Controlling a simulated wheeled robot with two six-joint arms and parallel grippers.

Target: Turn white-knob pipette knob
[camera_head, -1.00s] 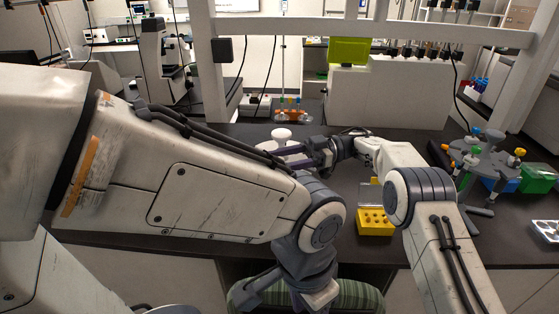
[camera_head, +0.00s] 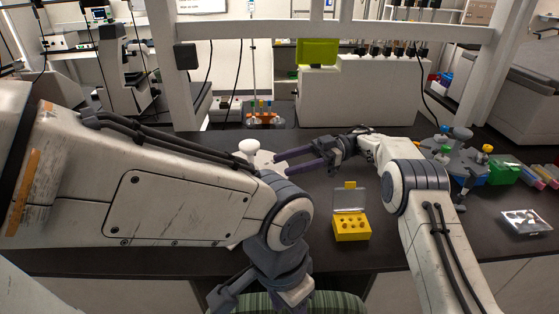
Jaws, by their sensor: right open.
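A pipette stand (camera_head: 462,165) with coloured-knob pipettes is at the right of the table. A pale grey-white knob (camera_head: 461,132) shows at its top, near a yellow one (camera_head: 487,149); blue and green tips show on its left. I cannot tell for sure which pipette is the white-knob one. My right gripper (camera_head: 282,162) is open and empty over the table's middle, far left of the stand, fingers pointing left. They end close to a white round-topped object (camera_head: 249,147), partly hidden by my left arm. My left gripper (camera_head: 262,293) hangs low at the front edge; its jaws are unclear.
A yellow box (camera_head: 352,229) with an open clear lid is on the table between my arms. A green rack (camera_head: 504,170) and a silver tray (camera_head: 526,222) are at the right. A tube rack (camera_head: 264,118) stands at the back. A green-striped stool (camera_head: 340,303) is below the front edge.

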